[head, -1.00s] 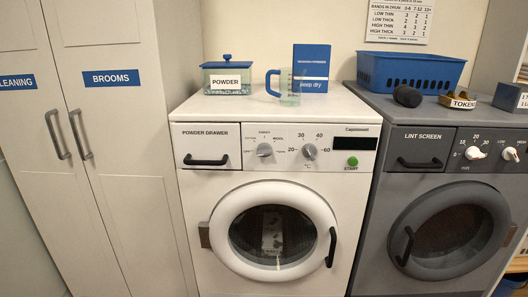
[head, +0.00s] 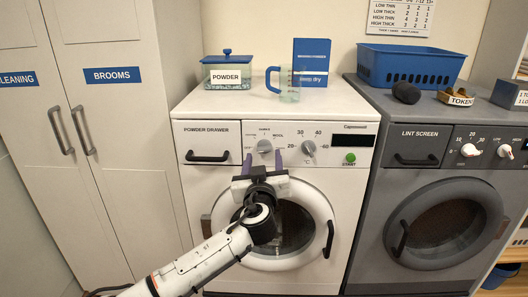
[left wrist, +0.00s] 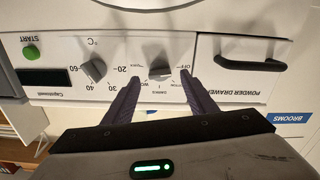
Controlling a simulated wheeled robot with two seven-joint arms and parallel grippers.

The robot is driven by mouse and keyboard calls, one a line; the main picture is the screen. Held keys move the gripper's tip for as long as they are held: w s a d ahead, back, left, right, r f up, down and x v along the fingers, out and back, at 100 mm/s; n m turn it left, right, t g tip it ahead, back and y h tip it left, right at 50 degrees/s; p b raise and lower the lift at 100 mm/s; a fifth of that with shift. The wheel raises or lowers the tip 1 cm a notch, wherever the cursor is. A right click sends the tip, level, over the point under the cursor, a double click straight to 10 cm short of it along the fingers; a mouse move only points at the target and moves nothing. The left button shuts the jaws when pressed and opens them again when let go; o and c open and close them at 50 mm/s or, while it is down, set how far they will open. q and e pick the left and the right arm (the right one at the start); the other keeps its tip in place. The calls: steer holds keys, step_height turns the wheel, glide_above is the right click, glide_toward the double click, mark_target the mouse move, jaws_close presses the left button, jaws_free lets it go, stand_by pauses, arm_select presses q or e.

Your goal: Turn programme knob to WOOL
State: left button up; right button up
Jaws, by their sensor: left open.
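The programme knob (head: 264,146) is a grey dial on the white washer's control panel, left of the temperature knob (head: 309,147). My left gripper (head: 263,160) is open, its two purple fingers pointing at the panel, one to each side of the programme knob. In the left wrist view, which is upside down, the programme knob (left wrist: 160,70) shows between the fingertips (left wrist: 162,77), with no clear contact. The WOOL label is partly hidden by a finger there. I cannot tell exactly where the knob points. My right gripper is not in view.
The powder drawer handle (head: 207,157) juts out left of the knob. The green START button (head: 350,158) is at the right. A powder box (head: 227,76), a measuring jug (head: 288,85) and a blue carton (head: 311,62) stand on top. A grey dryer (head: 425,215) stands to the right.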

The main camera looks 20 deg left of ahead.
mark_target(264, 152)
arm_select(q)
steer(key=shift+x, duration=1.8)
steer(key=shift+f, duration=0.1)
steer(key=c, duration=1.1)
